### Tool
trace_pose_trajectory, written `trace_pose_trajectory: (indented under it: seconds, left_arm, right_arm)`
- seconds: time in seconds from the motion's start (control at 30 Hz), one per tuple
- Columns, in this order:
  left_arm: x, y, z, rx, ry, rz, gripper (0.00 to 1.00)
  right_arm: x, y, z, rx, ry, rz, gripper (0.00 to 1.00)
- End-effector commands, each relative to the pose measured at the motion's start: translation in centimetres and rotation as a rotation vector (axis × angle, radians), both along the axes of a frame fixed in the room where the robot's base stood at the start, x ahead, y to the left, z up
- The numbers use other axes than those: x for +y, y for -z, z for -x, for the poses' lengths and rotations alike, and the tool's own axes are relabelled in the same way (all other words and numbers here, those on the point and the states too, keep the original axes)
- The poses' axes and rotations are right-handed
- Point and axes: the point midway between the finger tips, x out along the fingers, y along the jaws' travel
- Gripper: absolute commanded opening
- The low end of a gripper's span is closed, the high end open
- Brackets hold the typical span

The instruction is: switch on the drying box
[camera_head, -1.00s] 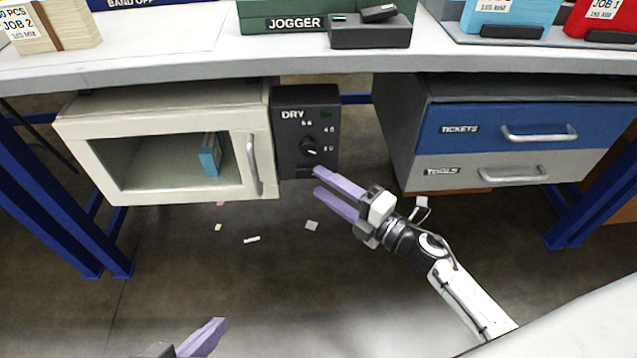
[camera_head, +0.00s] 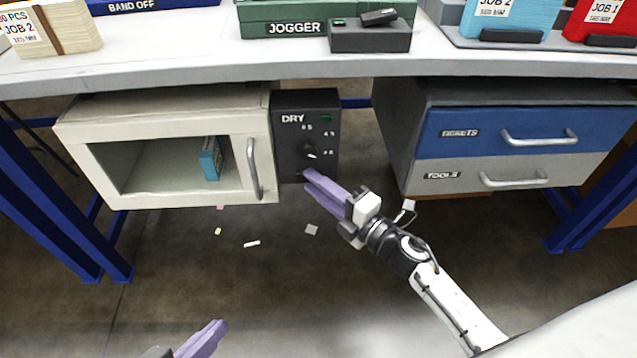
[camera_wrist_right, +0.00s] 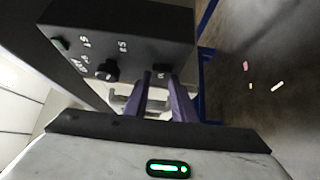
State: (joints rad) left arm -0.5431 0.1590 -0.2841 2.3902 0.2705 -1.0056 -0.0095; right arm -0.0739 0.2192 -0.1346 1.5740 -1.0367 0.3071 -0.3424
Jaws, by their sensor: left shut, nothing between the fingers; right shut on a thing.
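The drying box (camera_head: 265,100) is a cream cabinet hanging under the bench, its windowed door shut. Its dark control panel (camera_head: 290,155), marked DRY, is on its right side, with a black knob (camera_head: 308,150) and a dark green lamp (camera_head: 326,118). My right gripper (camera_head: 308,177) is at the panel's lower edge, below the knob, its fingers closed together. In the right wrist view the fingers (camera_wrist_right: 165,85) meet a small dark switch (camera_wrist_right: 163,70) low on the panel, mostly hidden between them. My left gripper (camera_head: 220,328) is at the bottom edge, shut and empty, only partly in view.
A blue packet (camera_head: 210,160) stands inside the box. The door handle (camera_head: 254,168) is left of the panel. A drawer unit (camera_head: 400,130) hangs to the right; the bench edge (camera_head: 200,78) runs above. Small scraps (camera_head: 311,229) lie on the floor.

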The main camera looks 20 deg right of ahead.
Motion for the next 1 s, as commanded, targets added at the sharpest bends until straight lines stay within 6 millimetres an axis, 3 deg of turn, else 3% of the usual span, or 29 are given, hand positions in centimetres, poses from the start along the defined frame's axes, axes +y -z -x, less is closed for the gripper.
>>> trace_pose_trajectory:
  seconds: [0.2, 0.53, 0.57, 0.67, 1.0]
  left_arm:
    - [0.12, 0.63, 0.14, 0.012, 0.001, -0.01, 0.0]
    - [0.08, 0.59, 0.16, 0.014, 0.001, -0.007, 0.0]
    - [0.08, 0.59, 0.15, 0.014, 0.001, -0.007, 0.0]
    - [0.08, 0.58, 0.15, 0.013, 0.001, -0.007, 0.0]
    - [0.09, 0.46, 0.13, 0.011, 0.001, -0.008, 0.0]
  right_arm:
    - [0.6, 0.0, 0.1, 0.002, 0.127, -0.006, 0.01]
    - [0.56, -0.03, 0.08, 0.003, 0.143, -0.001, 0.01]
    - [0.55, -0.03, 0.08, 0.003, 0.143, -0.001, 0.27]
    - [0.54, -0.03, 0.08, 0.003, 0.142, -0.001, 0.42]
    - [0.45, -0.01, 0.39, 0.003, 0.142, -0.001, 0.42]
